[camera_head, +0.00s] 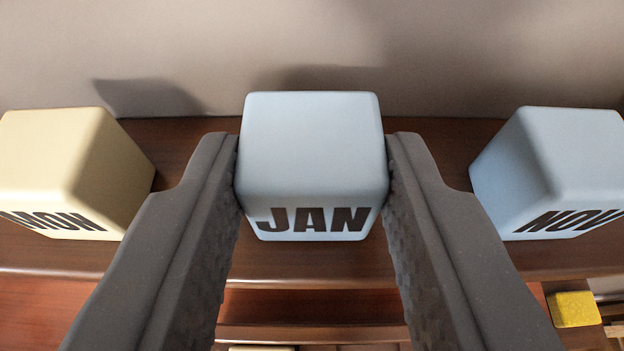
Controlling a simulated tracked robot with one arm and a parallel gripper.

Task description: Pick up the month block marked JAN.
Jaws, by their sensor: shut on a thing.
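The pale blue month block marked JAN (312,155) is in the middle of the view, with its lettered face toward me. My gripper (313,170) is shut on it, with one dark grey finger against its left side and the other against its right side. The block looks level. Whether its underside touches the wooden shelf (440,150) below cannot be told from this angle.
A cream block marked MON (70,165) stands on the shelf at the left. A blue block marked NOV (560,160) stands at the right. A plain wall (200,50) is behind. A yellow item (574,309) shows lower right, below the shelf's front edge.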

